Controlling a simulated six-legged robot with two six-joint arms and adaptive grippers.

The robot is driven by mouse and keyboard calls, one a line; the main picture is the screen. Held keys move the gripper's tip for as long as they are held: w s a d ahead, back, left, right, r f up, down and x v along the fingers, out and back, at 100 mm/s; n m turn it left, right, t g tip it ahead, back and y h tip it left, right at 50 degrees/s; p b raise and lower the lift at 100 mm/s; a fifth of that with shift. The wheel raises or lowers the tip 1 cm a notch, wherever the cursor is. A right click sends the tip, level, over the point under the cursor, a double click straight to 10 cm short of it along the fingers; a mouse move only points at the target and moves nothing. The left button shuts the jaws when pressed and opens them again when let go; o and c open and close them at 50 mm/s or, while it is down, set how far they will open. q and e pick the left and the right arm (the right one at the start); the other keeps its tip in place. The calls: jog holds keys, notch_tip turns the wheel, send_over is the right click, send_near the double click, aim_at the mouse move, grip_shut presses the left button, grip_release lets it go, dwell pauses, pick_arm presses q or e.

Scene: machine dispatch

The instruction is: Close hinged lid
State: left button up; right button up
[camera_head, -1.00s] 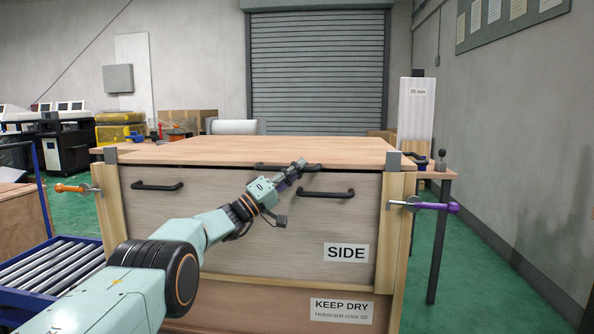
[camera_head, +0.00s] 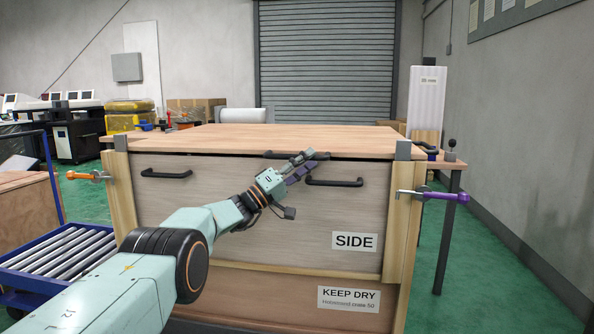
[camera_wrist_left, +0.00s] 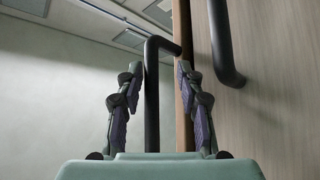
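The wooden lid (camera_head: 215,138) lies level or nearly so on top of the wooden crate (camera_head: 230,223), with a thin dark line under its front edge. A black lid handle (camera_head: 284,155) is on that edge; it also shows in the left wrist view (camera_wrist_left: 152,95). My left gripper (camera_head: 303,160) is at this handle. In the left wrist view its two fingers (camera_wrist_left: 157,85) stand apart on either side of the handle bar, with gaps between. My right gripper is not in view.
Black handles sit on the crate front at left (camera_head: 166,174) and right (camera_head: 334,182). An orange-handled clamp (camera_head: 85,176) and a purple-handled clamp (camera_head: 440,196) stick out at its sides. A roller cart (camera_head: 62,262) stands left. Green floor is open at right.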

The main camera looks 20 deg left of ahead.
pick_arm(q)
jog(key=shift+s+a, duration=0.1)
jog(key=v, duration=1.1)
jog(key=shift+s+a+f, duration=0.15)
jog(key=shift+s+f, duration=0.05)
jog(key=shift+s, duration=0.05)
